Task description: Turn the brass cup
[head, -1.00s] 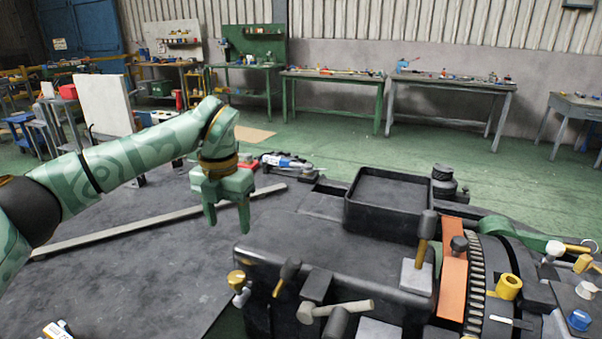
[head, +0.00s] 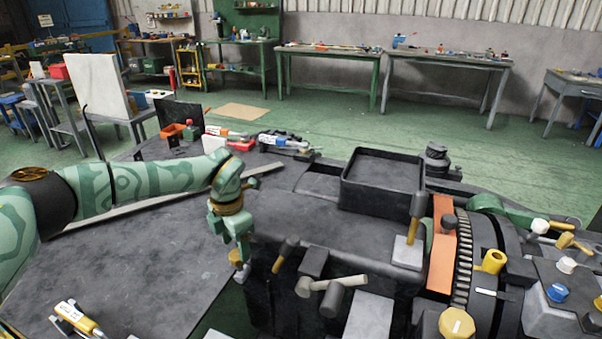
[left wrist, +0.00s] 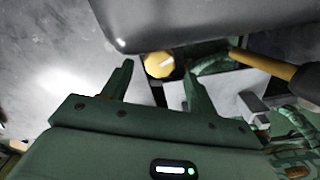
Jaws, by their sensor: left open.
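The brass cup (head: 236,257) is small and round, low on the left side of the dark machine. In the head view it is mostly hidden behind my left gripper (head: 236,243). In the left wrist view the brass cup (left wrist: 155,65) shows its round face with a pale mark on it. It lies between the lines of the two fingertips of my left gripper (left wrist: 158,69), under the machine's edge. The fingers are open, one to each side in the picture; I cannot tell whether they touch it. My right gripper is not in view.
The machine's dark body (head: 300,220) lies close to the right of my left gripper. Black and tan levers (head: 333,297) stick out of its front. A yellow cup (head: 491,262) and a yellow knob (head: 457,323) are farther right. The dark tabletop (head: 130,270) at left is mostly clear.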

